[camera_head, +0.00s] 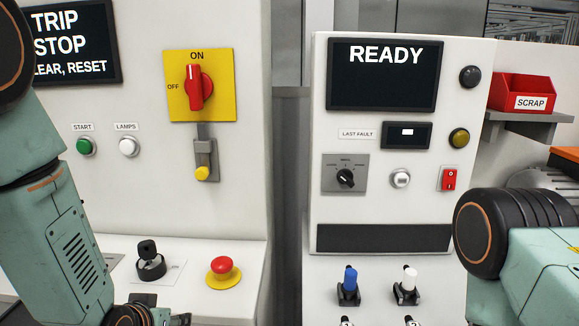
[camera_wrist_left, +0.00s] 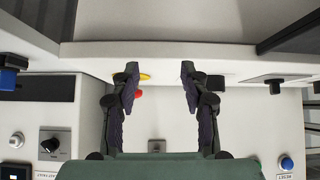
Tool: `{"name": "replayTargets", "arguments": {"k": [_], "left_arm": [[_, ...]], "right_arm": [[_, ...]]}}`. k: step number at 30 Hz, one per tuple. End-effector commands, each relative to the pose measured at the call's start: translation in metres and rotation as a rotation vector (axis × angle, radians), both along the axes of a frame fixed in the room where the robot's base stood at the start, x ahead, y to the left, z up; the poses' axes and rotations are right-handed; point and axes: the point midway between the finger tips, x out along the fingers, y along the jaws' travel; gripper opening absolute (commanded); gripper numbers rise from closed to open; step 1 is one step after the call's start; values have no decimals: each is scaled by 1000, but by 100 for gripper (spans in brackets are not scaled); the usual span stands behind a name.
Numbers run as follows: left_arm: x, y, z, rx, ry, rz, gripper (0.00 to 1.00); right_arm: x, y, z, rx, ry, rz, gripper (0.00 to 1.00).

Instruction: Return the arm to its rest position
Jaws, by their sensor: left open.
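My left arm comes in from the left in the head view and runs down to the bottom edge. Its gripper is mostly cut off there. In the left wrist view my left gripper (camera_wrist_left: 160,78) is open, with two dark fingers apart and nothing between them. Part of a red and yellow button (camera_wrist_left: 138,94) shows behind its left finger. My right arm shows at the right of the head view, but its gripper is out of the frame.
The left cabinet has a red rotary switch (camera_head: 195,88), a red mushroom button (camera_head: 222,266) and a black key knob (camera_head: 149,261). The right panel's screen (camera_head: 381,75) reads READY. Blue (camera_head: 349,284) and white (camera_head: 407,285) toggles stand below it. A red SCRAP bin (camera_head: 522,94) sits right.

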Motion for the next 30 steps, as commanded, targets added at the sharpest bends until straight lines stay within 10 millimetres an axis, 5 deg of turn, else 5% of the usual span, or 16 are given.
{"name": "replayTargets", "arguments": {"k": [1, 6, 15, 21, 30], "left_arm": [[-22, 0, -36, -1, 71, 2, 45], [-94, 1, -122, -3, 278, 8, 45], [-240, 1, -240, -6, 640, 18, 45], [-299, 1, -278, -6, 774, 20, 45], [-309, 1, -281, -5, 797, 20, 45]], "right_arm": [[0, 0, -11, 0, 0, 0, 0], [0, 0, -30, 0, 0, 0, 0], [0, 0, -67, 0, 0, 0, 0], [0, 0, -81, 0, 0, 0, 0], [0, 0, -81, 0, 0, 0, 0]]}}
